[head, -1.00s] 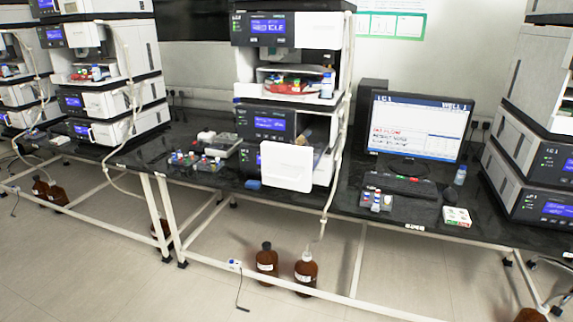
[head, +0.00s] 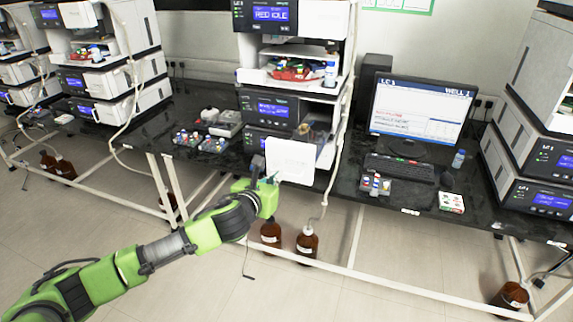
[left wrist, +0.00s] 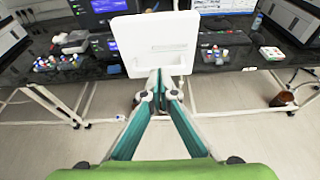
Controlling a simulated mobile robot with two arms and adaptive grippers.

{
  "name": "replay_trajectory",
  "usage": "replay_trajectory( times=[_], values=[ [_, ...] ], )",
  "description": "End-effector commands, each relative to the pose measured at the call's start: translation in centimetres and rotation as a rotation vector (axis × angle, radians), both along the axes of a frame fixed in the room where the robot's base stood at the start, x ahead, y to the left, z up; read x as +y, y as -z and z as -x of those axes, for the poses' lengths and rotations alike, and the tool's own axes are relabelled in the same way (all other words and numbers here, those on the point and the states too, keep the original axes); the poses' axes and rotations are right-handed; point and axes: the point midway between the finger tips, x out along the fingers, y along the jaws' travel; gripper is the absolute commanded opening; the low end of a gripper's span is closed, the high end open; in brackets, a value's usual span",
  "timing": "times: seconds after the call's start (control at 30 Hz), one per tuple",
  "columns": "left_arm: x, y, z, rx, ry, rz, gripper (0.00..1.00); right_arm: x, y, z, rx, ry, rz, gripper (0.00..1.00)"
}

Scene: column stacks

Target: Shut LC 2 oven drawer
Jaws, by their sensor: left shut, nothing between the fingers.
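The drawer's square white front panel (head: 290,160) stands out from the lower part of the middle instrument stack (head: 270,112), so the drawer is open. A brownish item shows in the gap behind the panel. The left wrist view shows the panel (left wrist: 160,44) large and straight ahead, with a shallow slot in its face. My left gripper (head: 266,180) is at the panel's lower left in the head view. Its fingers are shut and empty, and the tips (left wrist: 160,74) overlap the panel's lower edge. I cannot tell whether they touch it. My right gripper is out of view.
Small vial racks (head: 202,142) sit on the black bench left of the stack. A monitor (head: 420,112) and keyboard (head: 400,168) are to the right. Brown bottles (head: 307,243) stand on the floor below, behind the white bench rail (head: 400,292). The floor in front is clear.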

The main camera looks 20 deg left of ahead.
Motion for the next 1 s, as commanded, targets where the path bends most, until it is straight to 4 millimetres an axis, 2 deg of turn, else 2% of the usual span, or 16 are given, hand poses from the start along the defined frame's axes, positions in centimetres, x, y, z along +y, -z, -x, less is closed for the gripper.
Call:
replay_trajectory(
  times=[0.4,0.6,1.0],
  values=[
    [-0.2,1.8,-5.7,0.002,-0.003,0.007,0.00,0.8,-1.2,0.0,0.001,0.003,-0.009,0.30],
    [-0.3,2.5,-7.7,0.002,-0.003,0.006,0.00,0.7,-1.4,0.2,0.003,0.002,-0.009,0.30],
    [-0.3,2.9,-8.8,0.002,-0.002,0.007,0.00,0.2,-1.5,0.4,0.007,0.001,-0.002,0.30]
  ],
)
